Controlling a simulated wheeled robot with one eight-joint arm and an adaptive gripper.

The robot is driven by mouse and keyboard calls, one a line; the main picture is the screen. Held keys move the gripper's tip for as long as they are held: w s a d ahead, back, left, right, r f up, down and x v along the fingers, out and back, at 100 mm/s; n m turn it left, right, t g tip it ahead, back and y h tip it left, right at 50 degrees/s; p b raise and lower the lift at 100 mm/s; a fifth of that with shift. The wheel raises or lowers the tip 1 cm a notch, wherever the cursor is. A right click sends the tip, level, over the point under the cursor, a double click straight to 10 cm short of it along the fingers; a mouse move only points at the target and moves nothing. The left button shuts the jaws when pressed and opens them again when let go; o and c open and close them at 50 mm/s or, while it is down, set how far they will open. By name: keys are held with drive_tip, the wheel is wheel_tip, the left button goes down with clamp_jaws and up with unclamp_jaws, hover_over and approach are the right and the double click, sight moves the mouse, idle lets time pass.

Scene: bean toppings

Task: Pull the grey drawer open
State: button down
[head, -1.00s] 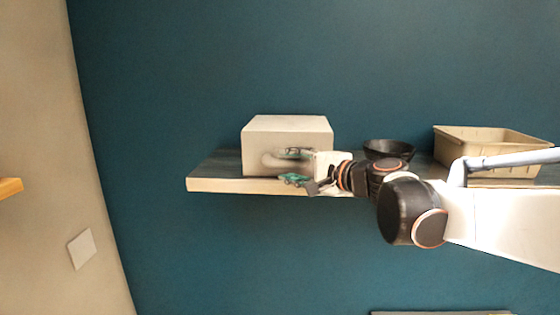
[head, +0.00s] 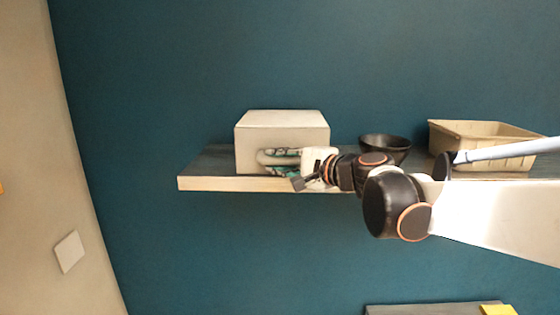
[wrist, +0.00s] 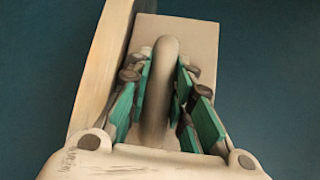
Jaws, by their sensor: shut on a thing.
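The grey drawer unit (head: 283,121) is a pale box on the left part of the wall shelf. Its thick rounded handle (head: 266,157) sticks out from the front. My gripper (head: 283,162) comes in from the right, its green-padded fingers shut on the handle, one above and one below. In the wrist view the handle (wrist: 158,88) runs between the green pads of my gripper (wrist: 164,78), with the drawer front (wrist: 198,42) behind. The fingers hide part of the front. I see no clear gap between front and box.
The shelf (head: 215,184) carries a black bowl (head: 385,143) right of the drawer unit and a beige bin (head: 478,132) farther right. My arm passes in front of these. A yellow item (head: 498,310) lies on a lower surface at bottom right. Space in front of the shelf's left end is clear.

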drive_tip(key=s+p, duration=0.2)
drive_tip(key=s, duration=1.3)
drive_tip(key=shift+a, duration=0.25)
drive_tip(key=c, duration=1.4)
unclamp_jaws()
drive_tip(key=shift+d, duration=0.1)
drive_tip(key=v, duration=1.2)
drive_tip(key=shift+s, duration=0.1)
